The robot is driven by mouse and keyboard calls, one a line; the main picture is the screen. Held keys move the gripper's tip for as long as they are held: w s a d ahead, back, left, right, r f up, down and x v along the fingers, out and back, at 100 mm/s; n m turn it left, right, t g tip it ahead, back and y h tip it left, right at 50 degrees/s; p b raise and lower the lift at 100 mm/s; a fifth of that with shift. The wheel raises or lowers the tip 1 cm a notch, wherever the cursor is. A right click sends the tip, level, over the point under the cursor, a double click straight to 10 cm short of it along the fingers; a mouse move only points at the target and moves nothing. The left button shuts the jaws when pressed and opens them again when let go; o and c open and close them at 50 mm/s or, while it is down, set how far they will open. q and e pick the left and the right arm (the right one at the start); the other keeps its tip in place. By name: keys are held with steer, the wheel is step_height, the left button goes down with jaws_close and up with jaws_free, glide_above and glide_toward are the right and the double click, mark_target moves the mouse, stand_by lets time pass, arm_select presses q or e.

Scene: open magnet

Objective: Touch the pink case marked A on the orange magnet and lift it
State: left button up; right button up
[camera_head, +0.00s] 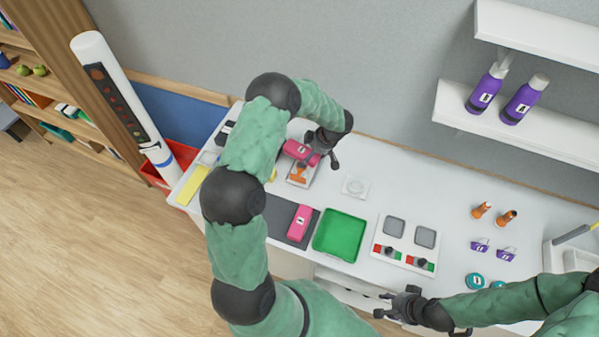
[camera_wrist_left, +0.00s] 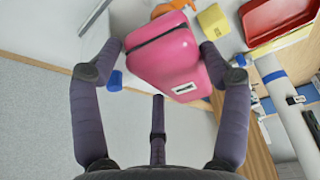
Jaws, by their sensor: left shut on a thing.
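A pink case (camera_head: 297,149) is held by my left gripper (camera_head: 322,152) at the back left of the white table. In the left wrist view the pink case (camera_wrist_left: 165,55) sits between the two fingers of my left gripper (camera_wrist_left: 162,57); its white label is too small to read. The orange magnet (camera_head: 299,172) is on a small pale plate just in front of the case. I cannot tell whether they touch. A second pink case (camera_head: 299,222) with a white label lies on a dark mat. My right gripper (camera_head: 384,305) is open and empty at the front edge.
A green tray (camera_head: 340,236) and a panel with two grey pads (camera_head: 408,235) stand along the front. Small orange, purple and teal items are on the right. A shelf (camera_head: 530,135) holds two purple bottles. A red bin (camera_head: 178,152) is at the left.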

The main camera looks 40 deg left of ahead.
arm_select(q)
steer(key=shift+r+p, duration=1.55)
steer(key=shift+p, duration=0.25)
